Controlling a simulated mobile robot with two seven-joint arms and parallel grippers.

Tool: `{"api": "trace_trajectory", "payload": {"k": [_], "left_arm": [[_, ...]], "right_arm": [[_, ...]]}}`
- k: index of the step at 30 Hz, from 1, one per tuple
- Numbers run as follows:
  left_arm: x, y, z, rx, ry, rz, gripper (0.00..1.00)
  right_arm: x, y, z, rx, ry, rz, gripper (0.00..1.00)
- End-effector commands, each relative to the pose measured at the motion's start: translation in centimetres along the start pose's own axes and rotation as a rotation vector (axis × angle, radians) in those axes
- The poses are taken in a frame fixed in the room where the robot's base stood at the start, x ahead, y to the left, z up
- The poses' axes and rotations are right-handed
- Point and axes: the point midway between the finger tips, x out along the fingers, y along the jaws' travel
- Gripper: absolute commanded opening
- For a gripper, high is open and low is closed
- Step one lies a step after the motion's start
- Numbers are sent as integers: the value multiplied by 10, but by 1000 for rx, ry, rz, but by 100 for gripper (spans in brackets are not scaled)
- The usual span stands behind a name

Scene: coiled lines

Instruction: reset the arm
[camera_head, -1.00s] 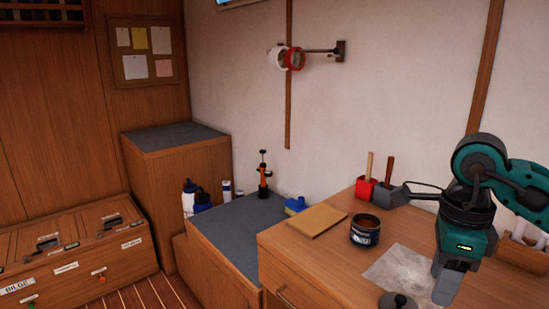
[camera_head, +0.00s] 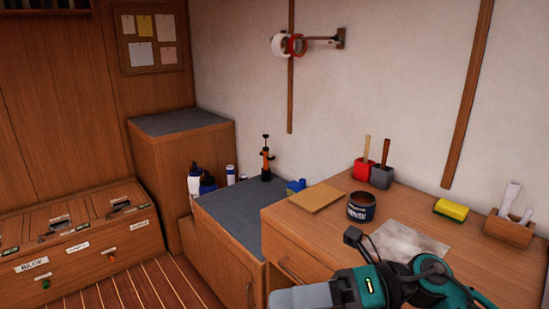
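My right arm comes in from the lower right, teal and black, over the front of the wooden workbench (camera_head: 400,190). Its grey gripper (camera_head: 298,298) points left, low in the picture, in front of the bench drawer. It is seen from the side and cut by the bottom edge, so I cannot tell whether its fingers are open or shut. I see nothing held in it. My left gripper is out of view.
On the bench are an open dark tin (camera_head: 361,207), a tan board (camera_head: 316,197), a grey stained sheet (camera_head: 408,241), red and grey brush holders (camera_head: 381,177), a yellow sponge (camera_head: 451,210) and a wooden caddy (camera_head: 509,229). A grey-topped locker (camera_head: 232,215) stands left.

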Motion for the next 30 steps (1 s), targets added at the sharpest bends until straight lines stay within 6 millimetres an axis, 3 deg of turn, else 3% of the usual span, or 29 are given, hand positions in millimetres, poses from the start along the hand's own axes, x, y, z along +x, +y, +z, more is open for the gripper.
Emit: {"api": "trace_trajectory", "payload": {"k": [2, 5, 8, 11, 14, 15, 19, 21, 24, 27, 30], "left_arm": [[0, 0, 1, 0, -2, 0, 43], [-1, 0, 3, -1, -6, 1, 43], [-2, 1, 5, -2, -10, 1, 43], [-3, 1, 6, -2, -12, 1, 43], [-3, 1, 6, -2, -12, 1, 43], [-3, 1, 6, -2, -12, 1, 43], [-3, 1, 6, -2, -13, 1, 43], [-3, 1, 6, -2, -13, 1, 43], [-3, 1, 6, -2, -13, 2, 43], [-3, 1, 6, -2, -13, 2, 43], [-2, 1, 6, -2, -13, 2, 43]], "right_arm": [[3, 1, 12, 171, -209, 128, 49], [-11, -11, 29, 404, -481, 256, 49], [-38, -41, 34, 663, -754, 350, 49], [-70, -86, 20, 942, -1026, 414, 49], [-101, -138, -21, 1238, -1293, 446, 49], [-111, -158, -42, 1352, -1390, 451, 49], [-131, -202, -116, 1664, -1640, 445, 49], [-135, -216, -151, 1791, -1736, 433, 49], [-138, -226, -187, 1919, -1827, 419, 49], [-138, -231, -207, 1987, -1875, 410, 49], [-138, -232, -213, 2007, -1889, 407, 49]]}}
